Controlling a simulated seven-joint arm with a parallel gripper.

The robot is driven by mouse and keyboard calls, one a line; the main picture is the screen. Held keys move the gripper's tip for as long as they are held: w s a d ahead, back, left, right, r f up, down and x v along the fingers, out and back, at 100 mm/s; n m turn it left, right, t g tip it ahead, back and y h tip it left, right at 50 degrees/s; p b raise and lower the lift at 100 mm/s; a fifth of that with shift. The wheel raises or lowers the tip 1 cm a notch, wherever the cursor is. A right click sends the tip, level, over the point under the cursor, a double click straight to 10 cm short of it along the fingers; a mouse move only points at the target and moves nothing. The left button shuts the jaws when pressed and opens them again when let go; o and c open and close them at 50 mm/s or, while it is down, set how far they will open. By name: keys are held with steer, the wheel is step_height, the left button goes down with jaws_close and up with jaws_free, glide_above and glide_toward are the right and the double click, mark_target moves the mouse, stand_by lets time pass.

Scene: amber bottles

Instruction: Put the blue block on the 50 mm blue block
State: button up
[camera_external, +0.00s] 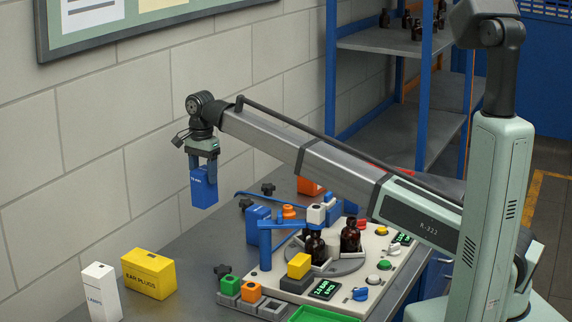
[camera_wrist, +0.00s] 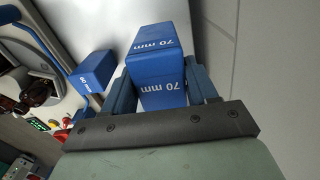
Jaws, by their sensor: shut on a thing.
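My gripper (camera_external: 204,163) is shut on a tall blue block (camera_external: 204,188) and holds it upright in the air, above the far left part of the table. In the wrist view the held block (camera_wrist: 160,78) is between the two fingers (camera_wrist: 163,88) and reads "70 mm". Another blue block (camera_external: 258,226) stands on the table, lower and to the right of the held one in the external view.
A white box (camera_external: 101,292) and a yellow ear plugs box (camera_external: 148,274) stand at the front left. Right of the standing block is a station panel (camera_external: 375,258) with a blue frame (camera_external: 266,247) and amber bottles (camera_external: 350,236). Dark knobs (camera_external: 222,270) lie nearby. A wall runs behind.

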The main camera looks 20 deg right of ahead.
steer(key=w+d+r+m, duration=0.15)
steer(key=w+d, duration=0.25)
steer(key=d, duration=0.6)
steer(key=w+d+r+m, duration=0.1)
steer(key=w+d+r, duration=0.25)
steer(key=d, duration=0.55)
steer(key=w+d+r+m, duration=0.2)
steer(key=w+d, duration=0.3)
steer(key=d, duration=0.5)
steer(key=s+d+r, duration=0.2)
steer(key=d, duration=0.7)
steer(key=s+d+r, duration=0.3)
steer(key=d, duration=0.6)
steer(key=s+f+n, duration=0.1)
steer(key=s+n, duration=0.4)
step_height(320, 180, down, 10)
steer(key=shift+d, duration=0.3)
steer(key=o, duration=1.3)
steer(key=shift+c, duration=0.2)
